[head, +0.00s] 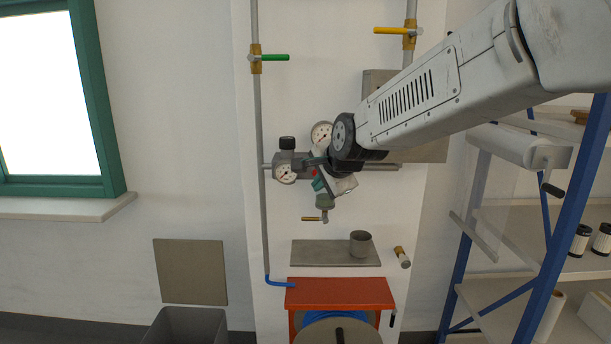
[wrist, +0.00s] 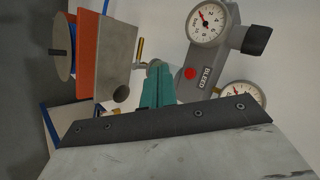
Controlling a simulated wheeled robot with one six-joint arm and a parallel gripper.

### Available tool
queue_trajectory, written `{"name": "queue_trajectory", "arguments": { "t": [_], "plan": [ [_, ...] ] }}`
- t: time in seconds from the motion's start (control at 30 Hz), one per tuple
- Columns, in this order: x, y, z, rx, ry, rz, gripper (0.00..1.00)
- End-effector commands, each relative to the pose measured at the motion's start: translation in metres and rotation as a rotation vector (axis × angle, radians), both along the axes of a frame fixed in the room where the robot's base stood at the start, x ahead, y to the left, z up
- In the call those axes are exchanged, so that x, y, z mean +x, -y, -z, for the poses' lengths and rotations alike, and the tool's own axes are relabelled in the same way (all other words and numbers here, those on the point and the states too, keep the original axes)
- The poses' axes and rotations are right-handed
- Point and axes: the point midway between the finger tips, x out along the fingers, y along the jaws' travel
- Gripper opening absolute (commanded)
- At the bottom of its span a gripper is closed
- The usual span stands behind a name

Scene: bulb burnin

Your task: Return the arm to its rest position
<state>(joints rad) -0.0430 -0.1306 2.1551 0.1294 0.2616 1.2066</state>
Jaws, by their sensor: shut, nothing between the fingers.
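My arm reaches in from the upper right of the head view, its pale link ending in a dark joint in front of the wall piping. My gripper (head: 317,184) hangs below that joint, before the gauge assembly, partly covered by the arm. In the wrist view, the teal fingers of my gripper (wrist: 156,70) are together with nothing between them. Beyond them is a grey block marked BLEED (wrist: 206,76) with a red button (wrist: 190,73). I cannot tell whether the fingers touch anything there.
Pressure gauges (head: 285,173) and a small valve (head: 325,203) sit close around my gripper. A blue-framed rack (head: 552,235) stands right.

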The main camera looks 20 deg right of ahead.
Motion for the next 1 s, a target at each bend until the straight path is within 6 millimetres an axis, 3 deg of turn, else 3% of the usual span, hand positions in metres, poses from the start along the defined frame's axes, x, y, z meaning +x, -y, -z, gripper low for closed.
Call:
{"name": "queue_trajectory", "arguments": {
  "t": [0.23, 0.37, 0.5, 0.8, 0.9, 1.0],
  "plan": [
    [-0.005, 0.0, 0.006, -0.07, -0.032, -0.066, 0.0],
    [-0.039, -0.001, 0.038, -0.217, -0.178, -0.241, 0.0],
    [-0.112, 0.004, 0.06, -0.392, -0.355, -0.517, 0.0],
    [-0.297, 0.024, 0.073, -0.611, -0.614, -1.097, 0.0],
    [-0.336, 0.029, 0.075, -0.635, -0.641, -1.177, 0.0],
    [-0.354, 0.031, 0.074, -0.649, -0.631, -1.174, 0.0]
  ]
}}
